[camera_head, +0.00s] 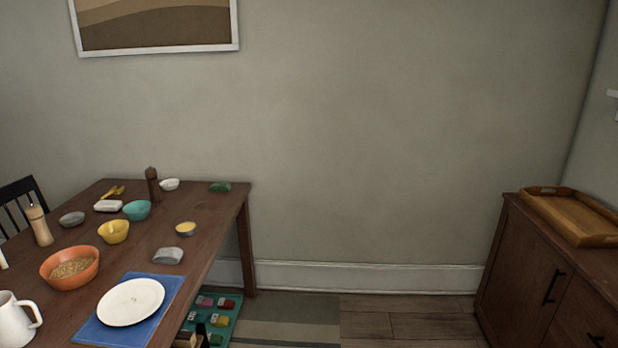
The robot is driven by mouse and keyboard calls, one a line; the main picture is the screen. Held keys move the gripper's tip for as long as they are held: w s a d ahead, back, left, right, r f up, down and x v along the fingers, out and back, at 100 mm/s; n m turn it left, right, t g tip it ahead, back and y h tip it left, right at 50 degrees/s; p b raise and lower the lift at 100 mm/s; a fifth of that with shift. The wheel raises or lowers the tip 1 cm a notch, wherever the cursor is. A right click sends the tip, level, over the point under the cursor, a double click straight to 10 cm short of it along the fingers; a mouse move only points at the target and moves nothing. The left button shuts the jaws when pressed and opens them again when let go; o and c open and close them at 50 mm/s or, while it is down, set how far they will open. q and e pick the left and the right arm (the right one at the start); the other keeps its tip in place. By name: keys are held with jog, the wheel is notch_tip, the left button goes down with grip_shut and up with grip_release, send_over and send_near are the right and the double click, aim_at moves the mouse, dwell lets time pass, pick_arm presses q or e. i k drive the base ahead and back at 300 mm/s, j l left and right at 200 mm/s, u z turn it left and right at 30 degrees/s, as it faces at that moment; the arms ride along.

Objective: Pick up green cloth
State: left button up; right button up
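A small green folded item (220,187), which looks like the green cloth, lies on the far right corner of the dark wooden table (205,220). It is small in the view, so its folds are hard to make out. Nothing touches it, and the wood around it is bare. Neither of my grippers is in view.
The table holds an orange bowl (70,268), a yellow bowl (114,231), a teal bowl (137,210), a white plate (131,301), a grey folded item (168,256) and a brown mill (152,184). A cabinet (530,270) with a wooden tray (570,214) stands right.

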aim_at(223, 187)
jog(key=i, duration=1.45)
jog(key=i+l+u, duration=0.15)
jog(key=i+u, duration=0.3)
jog(key=i, duration=0.25)
jog(key=i+l+u, duration=0.4)
jog(key=i, duration=0.3)
jog(key=i+l+u, duration=0.45)
jog(key=i+l, duration=0.15)
